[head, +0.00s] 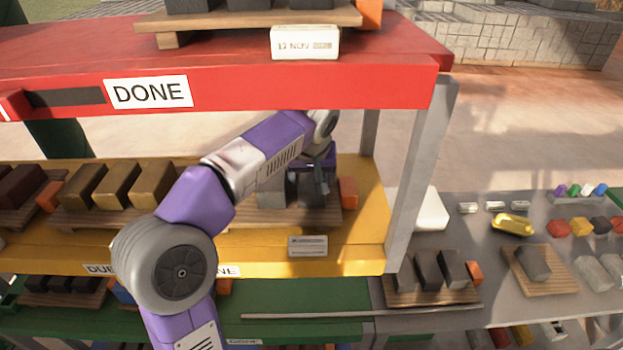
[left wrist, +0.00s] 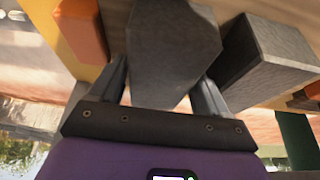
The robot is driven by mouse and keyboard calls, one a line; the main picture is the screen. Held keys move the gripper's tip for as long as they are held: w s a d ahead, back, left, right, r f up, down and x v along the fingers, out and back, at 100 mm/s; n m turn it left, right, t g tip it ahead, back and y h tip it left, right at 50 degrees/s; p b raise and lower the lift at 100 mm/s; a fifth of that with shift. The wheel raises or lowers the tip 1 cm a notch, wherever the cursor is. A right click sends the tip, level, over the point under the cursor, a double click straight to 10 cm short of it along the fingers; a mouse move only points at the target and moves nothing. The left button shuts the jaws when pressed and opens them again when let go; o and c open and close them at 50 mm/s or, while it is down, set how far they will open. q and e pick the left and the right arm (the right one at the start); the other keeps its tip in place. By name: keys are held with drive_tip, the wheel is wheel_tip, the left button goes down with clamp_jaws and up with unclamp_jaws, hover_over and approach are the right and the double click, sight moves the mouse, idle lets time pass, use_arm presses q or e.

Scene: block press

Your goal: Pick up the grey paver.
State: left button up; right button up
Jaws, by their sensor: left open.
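A grey paver (left wrist: 172,50) stands on a wooden pallet (head: 240,216) on the yellow middle shelf. In the left wrist view it fills the space between the two fingers of my left gripper (left wrist: 163,88). The fingers are open, one on each side of it; I cannot tell whether they touch it. In the head view my left gripper (head: 314,184) is over the pallet's right end and mostly covers this paver. A second grey paver (head: 271,192) stands just left of it and also shows in the left wrist view (left wrist: 265,62). My right gripper is not in view.
An orange block (head: 348,192) stands close on the right of the gripper. The red upper shelf (head: 300,72) overhangs my arm, and a grey post (head: 412,170) stands to the right. Brown blocks (head: 118,184) stand left on the yellow shelf. A grey table (head: 440,228) holds more pavers.

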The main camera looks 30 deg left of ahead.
use_arm(q)
drive_tip(key=shift+f, duration=0.3)
drive_tip(key=shift+f, duration=0.2)
drive_tip(key=shift+c, duration=0.2)
clamp_jaws()
idle(0.4)
